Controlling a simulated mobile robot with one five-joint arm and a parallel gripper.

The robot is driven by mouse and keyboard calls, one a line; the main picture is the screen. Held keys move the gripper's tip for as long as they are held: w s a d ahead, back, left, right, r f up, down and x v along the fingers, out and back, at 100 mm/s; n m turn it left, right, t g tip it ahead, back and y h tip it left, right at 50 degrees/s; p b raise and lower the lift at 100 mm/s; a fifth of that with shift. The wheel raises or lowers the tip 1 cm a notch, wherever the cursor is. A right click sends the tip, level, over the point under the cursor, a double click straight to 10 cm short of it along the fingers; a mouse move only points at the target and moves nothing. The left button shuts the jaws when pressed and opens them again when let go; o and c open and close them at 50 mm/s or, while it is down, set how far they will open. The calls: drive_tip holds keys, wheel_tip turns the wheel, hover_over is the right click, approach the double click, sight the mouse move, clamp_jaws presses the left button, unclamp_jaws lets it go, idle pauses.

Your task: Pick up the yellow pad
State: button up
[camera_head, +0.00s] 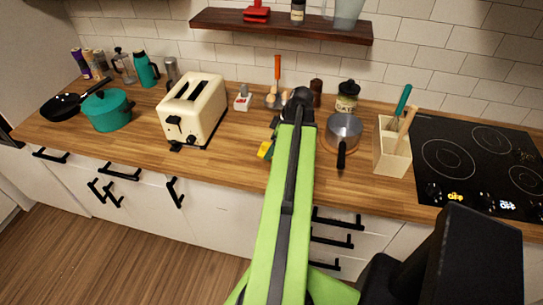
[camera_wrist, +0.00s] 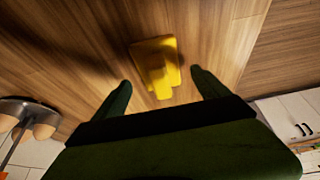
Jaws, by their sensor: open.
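The yellow pad (camera_wrist: 155,65) lies on the wooden counter, in the upper middle of the wrist view. It has a wide flat part and a narrower raised part pointing towards my gripper. In the head view the yellow pad (camera_head: 265,150) shows as a small patch beside my green arm, near the counter's front edge; the arm may hide part of it. My gripper (camera_wrist: 160,80) is open, its two dark green fingers apart with the pad between and just beyond their tips. Nothing is held. Contact with the pad cannot be told.
A cream toaster (camera_head: 194,110) stands left of my arm. A saucepan (camera_head: 343,130), a utensil box (camera_head: 391,148) and a black cooktop (camera_head: 455,155) stand to the right. A metal holder with brown round things (camera_wrist: 22,112) is at lower left in the wrist view.

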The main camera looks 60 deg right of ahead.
sight(268, 145)
drive_tip(key=shift+b+x, duration=0.3)
drive_tip(key=shift+x, duration=0.7)
drive_tip(key=shift+r, duration=0.1)
drive_tip(key=shift+c, duration=0.4)
drive_tip(key=c, duration=1.6)
drive_tip(key=shift+o, duration=0.2)
drive_tip(key=p+v, duration=0.1)
drive_tip(key=p, duration=0.1)
drive_tip(key=p+v, duration=0.1)
drive_tip(key=v, duration=0.1)
drive_tip(key=w+p+v, duration=0.1)
drive_tip(key=p+v, duration=0.1)
drive_tip(key=shift+a+r+p, duration=0.35)
drive_tip(key=shift+r, duration=0.05)
drive_tip(key=s+r+p, duration=0.5)
drive_tip(key=s, duration=0.6)
drive_tip(key=shift+d+r+p, duration=0.15)
drive_tip(key=shift+r+p, duration=0.15)
